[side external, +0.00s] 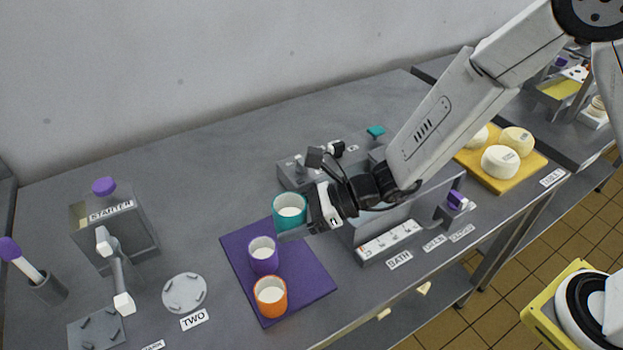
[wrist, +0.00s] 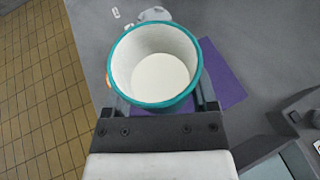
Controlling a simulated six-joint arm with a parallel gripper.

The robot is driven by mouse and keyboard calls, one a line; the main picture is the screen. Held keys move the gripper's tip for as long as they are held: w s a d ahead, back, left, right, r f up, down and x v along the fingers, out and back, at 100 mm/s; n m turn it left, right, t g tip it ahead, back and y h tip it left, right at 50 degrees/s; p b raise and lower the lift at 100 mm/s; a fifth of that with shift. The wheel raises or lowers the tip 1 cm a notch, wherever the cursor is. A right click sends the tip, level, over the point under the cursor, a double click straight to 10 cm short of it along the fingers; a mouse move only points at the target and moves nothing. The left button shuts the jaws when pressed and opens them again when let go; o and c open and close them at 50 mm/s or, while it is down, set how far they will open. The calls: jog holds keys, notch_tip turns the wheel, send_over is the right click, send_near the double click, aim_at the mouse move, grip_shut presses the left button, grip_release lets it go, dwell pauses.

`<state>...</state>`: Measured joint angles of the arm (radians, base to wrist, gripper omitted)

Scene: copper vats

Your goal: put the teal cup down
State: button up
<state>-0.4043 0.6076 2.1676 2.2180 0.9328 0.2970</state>
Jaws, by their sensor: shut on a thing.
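The teal cup (side external: 289,212) has a white inside and stands upright in my gripper (side external: 308,218). In the wrist view the teal cup (wrist: 155,98) sits between the two fingers of my gripper (wrist: 160,105), which are shut on it. In the side external view it appears at the back right corner of the purple mat (side external: 310,285). The purple mat also shows beyond the cup in the wrist view (wrist: 232,97). I cannot tell whether the cup's base touches anything.
A purple cup (side external: 263,256) and an orange cup (side external: 270,297) stand on the mat. A metal bath (side external: 375,222) is right of my gripper. A round plate (side external: 185,294) labelled TWO lies to the left. The mat's right part is bare.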

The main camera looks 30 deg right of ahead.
jog(key=shift+w+d+r, duration=0.2)
jog(key=shift+w+d, duration=0.1)
jog(key=shift+d, duration=0.1)
jog(key=w+d+r+m+t+h, duration=0.2)
jog(key=d+r+m+t+h, duration=0.15)
jog(key=d, duration=0.55)
jog(key=w+d+r+m+t+h, duration=0.2)
jog(key=d+r+m, duration=0.15)
jog(key=d, duration=0.65)
jog(key=w+d+r+m+t+h, duration=0.2)
jog(key=d+r+m+h, duration=0.15)
jog(key=d, duration=0.55)
jog(key=n+g+y, duration=0.7)
jog(key=n+y, duration=0.2)
jog(key=n, duration=0.2)
send_over(302, 277)
notch_tip(302, 277, down, 16)
jog(key=shift+m, duration=0.25)
jog(key=shift+f, duration=2.05)
jog(key=shift+f, duration=1.75)
